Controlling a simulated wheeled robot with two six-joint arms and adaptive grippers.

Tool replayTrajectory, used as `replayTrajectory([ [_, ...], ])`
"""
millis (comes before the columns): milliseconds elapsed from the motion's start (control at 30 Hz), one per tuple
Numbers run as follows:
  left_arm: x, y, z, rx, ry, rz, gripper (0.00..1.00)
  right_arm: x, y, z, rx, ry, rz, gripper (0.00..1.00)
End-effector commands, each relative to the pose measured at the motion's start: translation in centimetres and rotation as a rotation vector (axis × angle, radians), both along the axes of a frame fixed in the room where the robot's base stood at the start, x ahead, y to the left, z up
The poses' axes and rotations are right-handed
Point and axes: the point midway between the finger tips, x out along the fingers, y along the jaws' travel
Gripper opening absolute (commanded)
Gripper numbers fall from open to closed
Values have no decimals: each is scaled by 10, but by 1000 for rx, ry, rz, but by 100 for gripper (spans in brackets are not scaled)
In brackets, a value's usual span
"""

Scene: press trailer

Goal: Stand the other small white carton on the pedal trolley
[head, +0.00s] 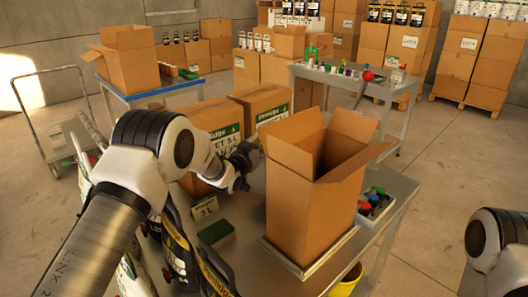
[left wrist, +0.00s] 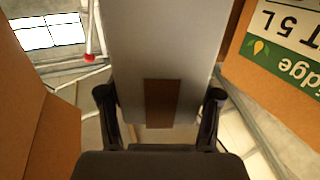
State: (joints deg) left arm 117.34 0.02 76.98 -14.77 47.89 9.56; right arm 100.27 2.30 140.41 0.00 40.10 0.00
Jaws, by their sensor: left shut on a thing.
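My left gripper (head: 240,168) reaches in from the left, between the open tall cardboard box and the closed labelled cartons. In the left wrist view its two fingers (left wrist: 160,112) are shut on the sides of a pale grey-white carton (left wrist: 160,45) with a brown patch at its near end. In the head view the held carton is hidden or cannot be made out. A wheeled trolley (head: 30,103) with a tall tube handle stands at the far left, and a pale grey-white carton (head: 66,139) shows on it. My right gripper is out of view.
The open tall cardboard box (head: 308,208) stands on the near metal table (head: 384,218). Closed labelled cartons (head: 214,119) stand behind my gripper. Several black bottles (head: 178,250) stand below my left arm. A tray of coloured caps (head: 374,203) sits right of the box.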

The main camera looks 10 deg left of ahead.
Motion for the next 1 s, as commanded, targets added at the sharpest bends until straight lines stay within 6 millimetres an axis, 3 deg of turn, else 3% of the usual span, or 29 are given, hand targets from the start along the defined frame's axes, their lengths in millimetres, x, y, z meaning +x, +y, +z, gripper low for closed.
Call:
replayTrajectory([
  [400,1,0,-49,-1,-8,-1,0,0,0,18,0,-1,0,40],
  [733,1,0,-55,-1,-10,-1,0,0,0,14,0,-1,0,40],
  [767,0,0,-59,1,-2,-1,68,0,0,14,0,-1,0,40],
  [800,0,0,-58,1,-2,-1,82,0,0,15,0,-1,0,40],
  [833,0,0,-58,1,-2,-1,89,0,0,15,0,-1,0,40],
  [1000,0,0,-58,1,-1,-1,89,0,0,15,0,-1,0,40],
])
